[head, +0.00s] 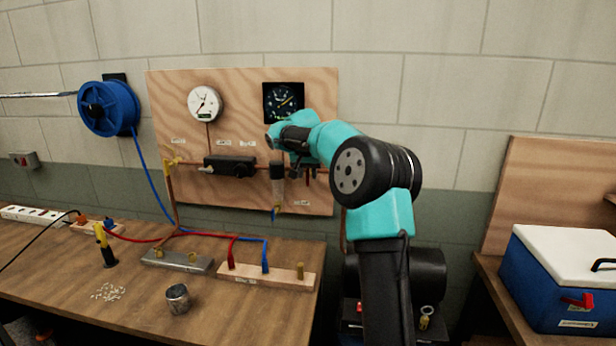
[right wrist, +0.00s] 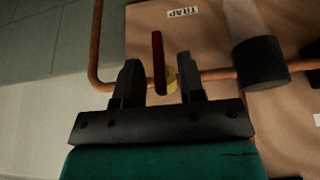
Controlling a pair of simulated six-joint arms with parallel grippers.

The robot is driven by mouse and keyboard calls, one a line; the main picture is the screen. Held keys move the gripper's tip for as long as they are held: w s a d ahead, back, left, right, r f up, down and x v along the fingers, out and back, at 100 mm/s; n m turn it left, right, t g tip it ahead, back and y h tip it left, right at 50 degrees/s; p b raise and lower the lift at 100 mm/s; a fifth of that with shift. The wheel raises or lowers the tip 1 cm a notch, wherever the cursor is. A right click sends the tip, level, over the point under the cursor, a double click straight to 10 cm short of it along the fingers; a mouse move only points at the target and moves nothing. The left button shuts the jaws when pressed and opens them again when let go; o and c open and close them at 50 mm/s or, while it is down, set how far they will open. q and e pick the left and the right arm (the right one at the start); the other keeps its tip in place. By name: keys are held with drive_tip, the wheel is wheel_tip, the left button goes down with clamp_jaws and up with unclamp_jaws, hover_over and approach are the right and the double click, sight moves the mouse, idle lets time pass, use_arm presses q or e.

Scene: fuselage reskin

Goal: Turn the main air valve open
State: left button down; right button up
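The main air valve shows in the right wrist view as a red lever (right wrist: 158,60) with a small yellow body (right wrist: 171,80) on a copper pipe (right wrist: 215,77). The lever lies across the pipe's line. My right gripper (right wrist: 158,78) is open, its two dark fingers on either side of the valve with gaps; the lever sits nearer the right finger. I cannot tell whether either finger touches it. In the head view my right gripper (head: 302,168) is at the board's right part and mostly hides the valve. My left gripper is not in view.
A wooden board (head: 240,90) on the wall carries a white gauge (head: 205,103), a dark gauge (head: 284,101), a black regulator (head: 230,166) and a trap (head: 277,172) close left of my right gripper. The bench (head: 110,255) holds a metal cup (head: 178,299). A blue cooler (head: 555,285) stands right.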

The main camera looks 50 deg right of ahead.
drive_tip(key=shift+x, duration=0.8)
drive_tip(key=shift+c, duration=0.3)
clamp_jaws()
